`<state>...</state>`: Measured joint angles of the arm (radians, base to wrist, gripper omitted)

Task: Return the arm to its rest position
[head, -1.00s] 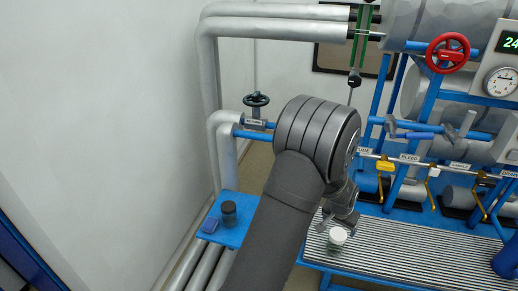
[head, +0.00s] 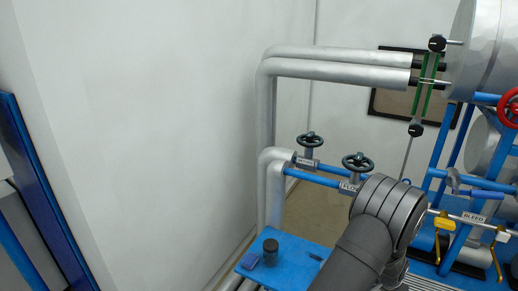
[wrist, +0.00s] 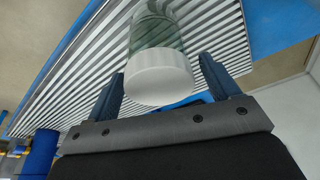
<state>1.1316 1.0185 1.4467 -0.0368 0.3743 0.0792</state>
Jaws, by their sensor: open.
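My gripper (wrist: 162,72) is open in the wrist view, with its two dark blue fingers apart. A clear jar with a white lid (wrist: 158,85) shows between and beyond the fingers, over the ribbed bench top (wrist: 85,80). I cannot tell whether the fingers touch the jar. In the head view my arm comes up from the bottom edge right of centre and bends at a grey joint. The gripper and the jar are not clearly visible there.
Pipes with dark handwheels (head: 357,162) stand behind my arm. Yellow-handled valves (head: 444,222) are on its right. The left wall area is clear.

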